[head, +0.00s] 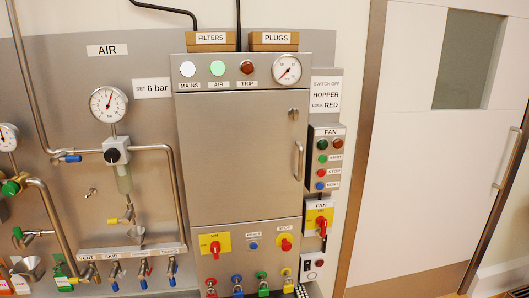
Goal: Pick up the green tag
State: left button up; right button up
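A flat green piece (60,269) that looks like the green tag shows at the lower left. It is beside a yellow-handled valve (74,279) under the VENT label; I cannot tell whether it hangs on the valve or sits behind it. Its lower part is partly covered or too small to make out. Neither of my grippers can be made out in the head view.
A steel cabinet (240,150) with a door handle fills the middle. Several coloured padlocks, one green (263,284), line its bottom edge. Pipes and gauges (108,104) stand out at left. A fan control box (327,160) and a door (430,150) are at right.

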aim_at(61, 279)
jog(key=j+u, duration=0.1)
jog(key=u, duration=1.55)
